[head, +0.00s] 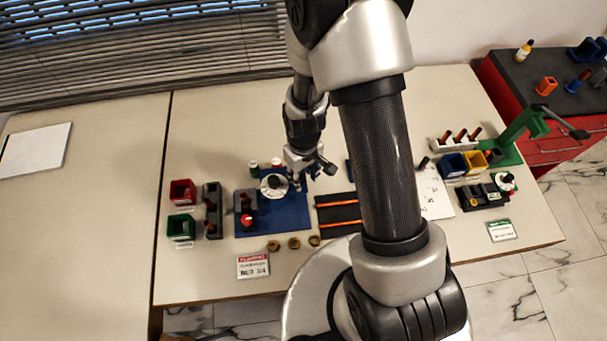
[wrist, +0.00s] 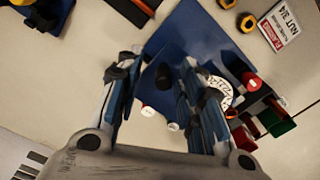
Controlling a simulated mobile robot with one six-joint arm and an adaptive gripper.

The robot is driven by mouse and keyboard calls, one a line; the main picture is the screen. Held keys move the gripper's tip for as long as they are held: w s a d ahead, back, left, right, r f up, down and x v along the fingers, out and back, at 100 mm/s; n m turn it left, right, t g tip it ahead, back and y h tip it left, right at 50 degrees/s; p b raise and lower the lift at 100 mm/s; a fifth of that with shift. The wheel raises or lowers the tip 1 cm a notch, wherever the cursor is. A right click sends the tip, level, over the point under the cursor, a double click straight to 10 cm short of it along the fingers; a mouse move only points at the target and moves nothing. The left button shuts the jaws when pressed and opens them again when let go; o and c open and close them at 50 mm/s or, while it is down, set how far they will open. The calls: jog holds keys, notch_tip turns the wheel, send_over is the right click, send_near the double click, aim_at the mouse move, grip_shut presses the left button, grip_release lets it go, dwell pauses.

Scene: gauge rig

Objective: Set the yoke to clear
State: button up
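The gauge rig has a blue base plate (head: 290,222), which also shows in the wrist view (wrist: 190,35). A round white dial (head: 274,184) stands on it; in the wrist view the dial (wrist: 222,88) is partly covered by a finger. A red-topped dark block (head: 247,218) is at the plate's left. Red and green caps stand behind the dial. I cannot make out which part is the yoke; a small dark piece (wrist: 163,76) shows between my fingers in the wrist view. My gripper (head: 312,174) is open, right of the dial, with its fingers (wrist: 160,68) apart and apparently empty.
Red (head: 182,191) and green (head: 181,227) bins and a grey rack stand left of the rig. A dark tray with orange rods (head: 337,204) is at the right, partly behind my arm.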

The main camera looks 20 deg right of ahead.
notch_tip(320, 180, up, 12)
jog(key=shift+f, duration=0.25)
dwell(0.5)
jog(key=s+d+r+m+t+b, duration=0.1)
jog(key=s+r+m+t+b, duration=0.3)
jog(key=r, duration=0.7)
jog(key=s+r+b, duration=0.1)
jog(key=s+r, duration=0.1)
jog(key=s, duration=0.3)
jog(key=s+d+r+b, duration=0.1)
jog(key=s+r, duration=0.1)
jog(key=s, duration=0.4)
jog(key=shift+s+d+r+t, duration=0.2)
jog(key=shift+d+r+t, duration=0.05)
jog(key=shift+t, duration=0.05)
